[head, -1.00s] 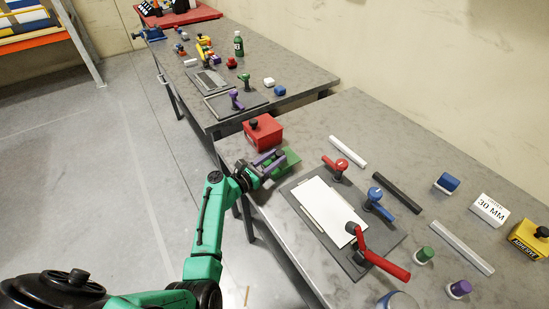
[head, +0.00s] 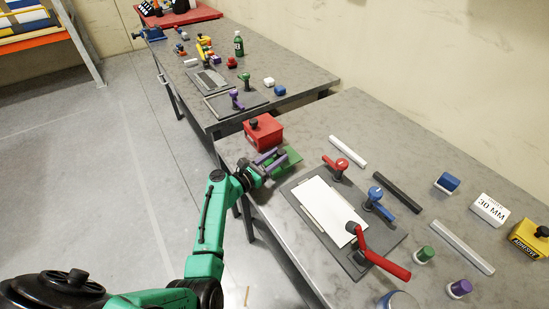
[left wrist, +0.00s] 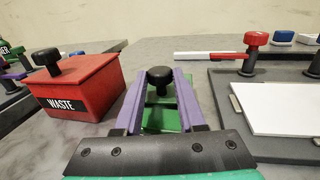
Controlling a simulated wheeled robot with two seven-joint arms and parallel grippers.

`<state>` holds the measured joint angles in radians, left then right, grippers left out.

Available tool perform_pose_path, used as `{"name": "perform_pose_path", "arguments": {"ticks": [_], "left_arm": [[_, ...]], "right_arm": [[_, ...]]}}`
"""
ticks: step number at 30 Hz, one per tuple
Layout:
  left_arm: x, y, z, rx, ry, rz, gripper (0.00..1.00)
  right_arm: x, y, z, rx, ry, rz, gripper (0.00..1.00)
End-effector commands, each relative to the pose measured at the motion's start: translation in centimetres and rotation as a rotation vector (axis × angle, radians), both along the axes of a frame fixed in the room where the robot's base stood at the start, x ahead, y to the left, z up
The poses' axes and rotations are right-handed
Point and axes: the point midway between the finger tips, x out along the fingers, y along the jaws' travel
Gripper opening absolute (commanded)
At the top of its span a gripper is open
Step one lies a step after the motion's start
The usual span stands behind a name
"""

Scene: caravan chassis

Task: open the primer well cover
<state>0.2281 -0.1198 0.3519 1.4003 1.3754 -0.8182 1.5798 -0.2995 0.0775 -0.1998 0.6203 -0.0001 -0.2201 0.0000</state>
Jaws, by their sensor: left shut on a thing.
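A green well (head: 291,157) sits at the near table's left edge, partly hidden by my left gripper (head: 271,161). I see no label on it, so I cannot confirm that it is the primer well. In the left wrist view, a black knob (left wrist: 160,78) stands between the purple fingertips of my left gripper, with green surfaces (left wrist: 164,118) below. The left gripper is shut on this knob. The fingers hide much of the cover, so whether it is lifted is unclear. My right gripper is not in view.
A red box marked WASTE (left wrist: 80,87), with its own black knob, stands close to the left of the gripper. A dark plate (head: 350,256) with a white sheet (head: 322,207) and red and blue clamps lies right. A yellow adhesive box (head: 529,238) is far right.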

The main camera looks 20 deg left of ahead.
Motion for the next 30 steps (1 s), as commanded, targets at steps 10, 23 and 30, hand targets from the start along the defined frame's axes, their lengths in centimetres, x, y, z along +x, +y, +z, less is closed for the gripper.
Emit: {"name": "perform_pose_path", "arguments": {"ticks": [10, 23, 30], "left_arm": [[2.2, -1.9, 0.0, -0.001, 0.000, 0.001, 0.00], [2.2, -1.8, 0.0, 0.000, -0.001, 0.000, 0.69], [-1.0, -0.1, -0.1, 0.001, 0.000, 0.002, 0.69]], "right_arm": [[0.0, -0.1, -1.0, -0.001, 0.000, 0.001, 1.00], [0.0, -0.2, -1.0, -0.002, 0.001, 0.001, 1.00], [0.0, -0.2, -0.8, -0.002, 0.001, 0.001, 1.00]]}}
